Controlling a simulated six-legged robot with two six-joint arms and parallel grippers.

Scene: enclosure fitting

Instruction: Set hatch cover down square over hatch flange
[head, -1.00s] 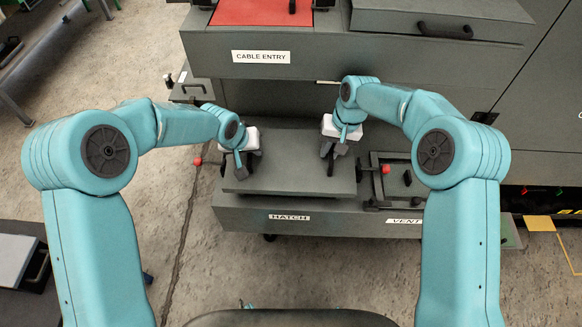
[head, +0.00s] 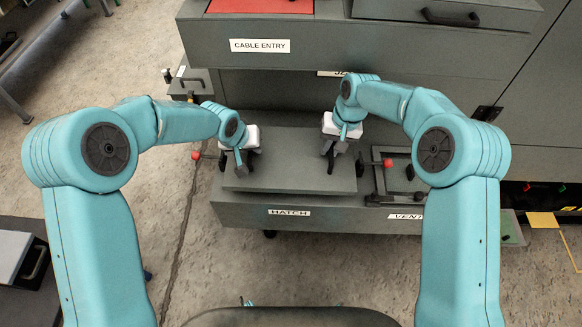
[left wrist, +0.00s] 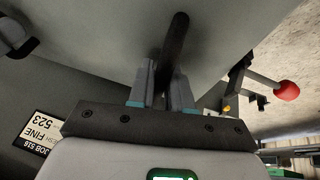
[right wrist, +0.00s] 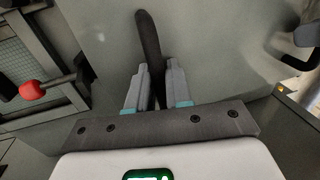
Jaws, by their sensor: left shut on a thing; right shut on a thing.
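The hatch cover (head: 290,172) is a flat dark grey plate held level above the shelf marked HATCH. Both my grippers hold it by dark bar handles. My left gripper (head: 243,164) is shut on the handle near the plate's left end, and the left wrist view shows its fingers (left wrist: 163,92) around that handle (left wrist: 176,40). My right gripper (head: 332,156) is shut on the handle near the right end, with its fingers (right wrist: 157,88) around the handle (right wrist: 149,40) in the right wrist view. The hatch flange is hidden beneath the cover. I cannot tell whether they touch.
Red-knobbed clamps stand left (head: 196,155) and right (head: 387,163) of the cover. A vent frame (head: 400,180) lies to the right above the VENT label. The CABLE ENTRY ledge (head: 330,55) overhangs behind. The front shelf face (head: 340,216) carries the HATCH label (head: 289,212).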

